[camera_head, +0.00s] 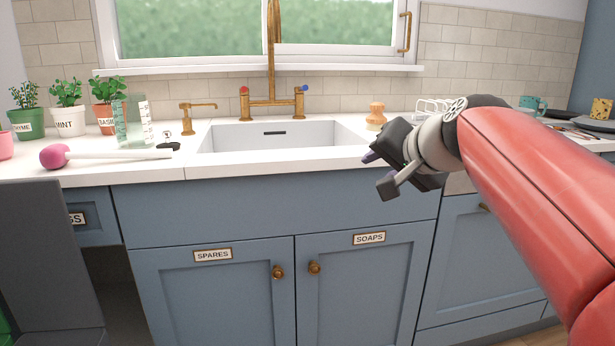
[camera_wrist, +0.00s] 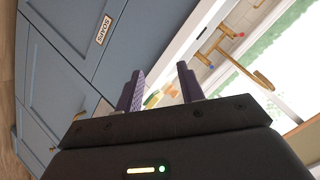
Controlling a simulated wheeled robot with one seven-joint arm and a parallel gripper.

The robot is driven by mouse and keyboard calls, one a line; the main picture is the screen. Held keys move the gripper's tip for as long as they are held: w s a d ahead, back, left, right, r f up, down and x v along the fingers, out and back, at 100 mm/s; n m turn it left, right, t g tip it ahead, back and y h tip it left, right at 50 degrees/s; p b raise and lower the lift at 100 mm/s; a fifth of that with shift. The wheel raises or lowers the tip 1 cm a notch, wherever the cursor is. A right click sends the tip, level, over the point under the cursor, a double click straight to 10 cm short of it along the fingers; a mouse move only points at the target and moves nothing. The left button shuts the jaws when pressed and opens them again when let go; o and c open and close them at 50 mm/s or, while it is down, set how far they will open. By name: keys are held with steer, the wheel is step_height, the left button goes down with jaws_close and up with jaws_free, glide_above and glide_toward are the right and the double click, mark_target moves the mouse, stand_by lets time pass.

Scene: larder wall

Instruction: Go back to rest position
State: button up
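My gripper (camera_head: 378,172) is in front of the counter edge, to the right of the sink, on the end of my red arm. In the wrist view its two purple fingers (camera_wrist: 160,88) stand apart with nothing held between them. The gripper hangs in the air before the blue cabinet fronts and appears to touch nothing. The task names no other object.
The white counter (camera_head: 95,172) holds a sink (camera_head: 280,135), a pink-headed tool (camera_head: 55,156), a clear measuring jug (camera_head: 133,122) and potted herbs (camera_head: 68,110). A wooden brush (camera_head: 376,114) stands behind my gripper. Closed cabinet doors (camera_head: 215,300) lie below. A dark grey panel (camera_head: 45,265) stands at lower left.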

steer(key=s+d+f+n+g+h, duration=0.2)
steer(key=s+f+n+g, duration=0.3)
steer(key=s+f, duration=1.8)
step_height(320, 180, down, 3)
steer(key=shift+s+d+r+g+h, duration=0.15)
steer(key=shift+s+g+h, duration=0.3)
steer(key=shift+h, duration=0.45)
